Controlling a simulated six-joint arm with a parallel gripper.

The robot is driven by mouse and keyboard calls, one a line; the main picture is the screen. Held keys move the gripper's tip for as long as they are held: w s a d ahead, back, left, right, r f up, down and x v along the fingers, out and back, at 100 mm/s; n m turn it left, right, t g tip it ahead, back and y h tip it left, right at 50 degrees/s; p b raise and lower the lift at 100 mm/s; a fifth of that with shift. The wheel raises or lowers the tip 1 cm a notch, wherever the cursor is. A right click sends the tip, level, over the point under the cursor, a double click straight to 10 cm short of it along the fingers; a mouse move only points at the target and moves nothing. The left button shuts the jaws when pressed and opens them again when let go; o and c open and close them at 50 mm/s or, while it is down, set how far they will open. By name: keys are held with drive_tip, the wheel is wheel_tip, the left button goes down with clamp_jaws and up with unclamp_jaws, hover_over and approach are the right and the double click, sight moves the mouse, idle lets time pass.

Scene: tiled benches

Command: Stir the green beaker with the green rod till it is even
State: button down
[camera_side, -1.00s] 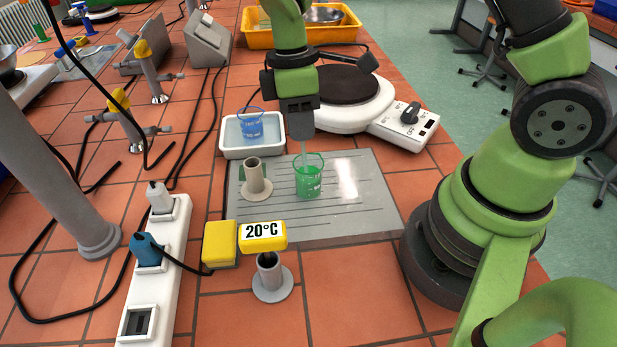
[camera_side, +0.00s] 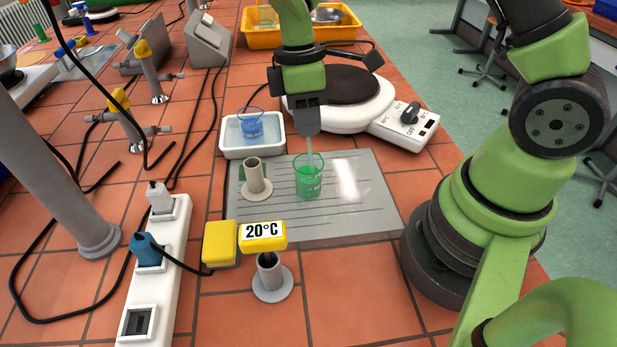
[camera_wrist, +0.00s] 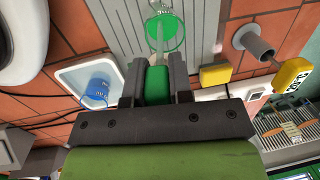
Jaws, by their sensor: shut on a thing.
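The green beaker (camera_side: 308,180) stands upright on the grey grooved board (camera_side: 360,218), with green liquid in its lower part. It also shows in the wrist view (camera_wrist: 168,28). My gripper (camera_side: 307,128) is above the beaker, shut on the green rod. The rod's green handle (camera_wrist: 157,86) is between the fingers in the wrist view. Its pale lower shaft (camera_side: 308,150) reaches down into the beaker. The tip is hard to make out in the liquid, and I cannot tell whether the colour is even.
A grey holder (camera_side: 255,176) stands left of the beaker on the board. A white tray with a blue beaker (camera_side: 251,126) is behind left. A hotplate (camera_side: 345,90) is behind.

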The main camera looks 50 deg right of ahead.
drive_tip(key=shift+w+a, duration=0.1)
drive_tip(key=shift+w+a, duration=0.2)
drive_tip(key=shift+w, duration=0.05)
drive_tip(key=shift+r, duration=3.95)
drive_tip(key=shift+r, duration=2.45)
